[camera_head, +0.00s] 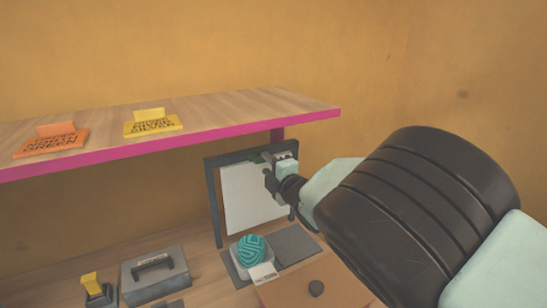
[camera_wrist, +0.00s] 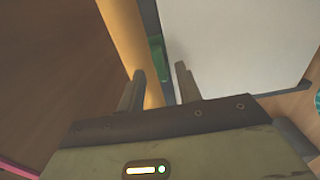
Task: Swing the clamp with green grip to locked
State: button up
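A dark upright frame (camera_head: 213,190) holds a white panel (camera_head: 248,200) under the shelf; the panel also fills the upper right of the wrist view (camera_wrist: 235,40). A green part (camera_head: 257,158), apparently the clamp's grip, shows at the frame's top beside my gripper (camera_head: 270,168). In the wrist view the green part (camera_wrist: 155,62) lies beyond the gap between the fingertips (camera_wrist: 161,78), beside the panel's edge. My gripper is open, with a clear gap between its fingers. The rest of the clamp is hidden or too small to tell, so its position is unclear.
A pink-edged wooden shelf (camera_head: 235,127) carries orange (camera_head: 52,144) and yellow (camera_head: 152,125) signs. Below are a teal yarn ball (camera_head: 251,250), a grey box with a handle (camera_head: 152,276), a yellow-handled item (camera_head: 92,285) and a brown knobbed box (camera_head: 322,293).

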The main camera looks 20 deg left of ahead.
aim_at(264, 161)
jog(key=shift+p+x, duration=0.35)
jog(key=shift+x, duration=1.15)
jog(key=shift+c, duration=0.3)
grip_shut()
